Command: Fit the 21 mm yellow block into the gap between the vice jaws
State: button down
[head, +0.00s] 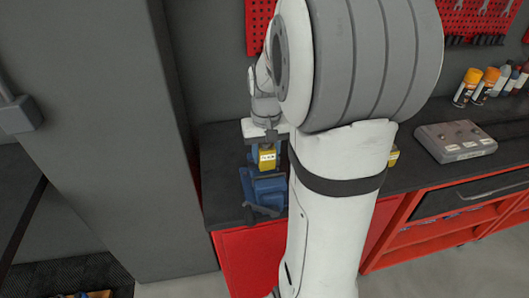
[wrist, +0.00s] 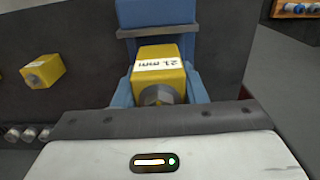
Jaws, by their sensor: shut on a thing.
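The yellow block (head: 267,157) is held upright just above the blue vice (head: 266,190) in the head view. My gripper (head: 268,141) is over the vice and shut on the block. The fingertips are mostly hidden in the wrist view. I cannot tell whether the block's lower end is inside the jaw gap.
A second yellow block (wrist: 43,72) lies on the dark bench to the left in the wrist view. A grey box with knobs (head: 455,141) and several spray cans (head: 475,86) stand at the right of the bench. A grey pillar (head: 115,130) rises left of the bench.

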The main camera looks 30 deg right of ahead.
jog(key=shift+f+b, duration=1.45)
jog(key=shift+f, duration=0.45)
jog(key=c, duration=0.8)
grip_release()
jog(key=shift+o, duration=0.5)
jog(key=o, duration=0.3)
jog(key=shift+r, duration=0.15)
jog(key=shift+r+p, duration=2.7)
jog(key=shift+r, duration=0.7)
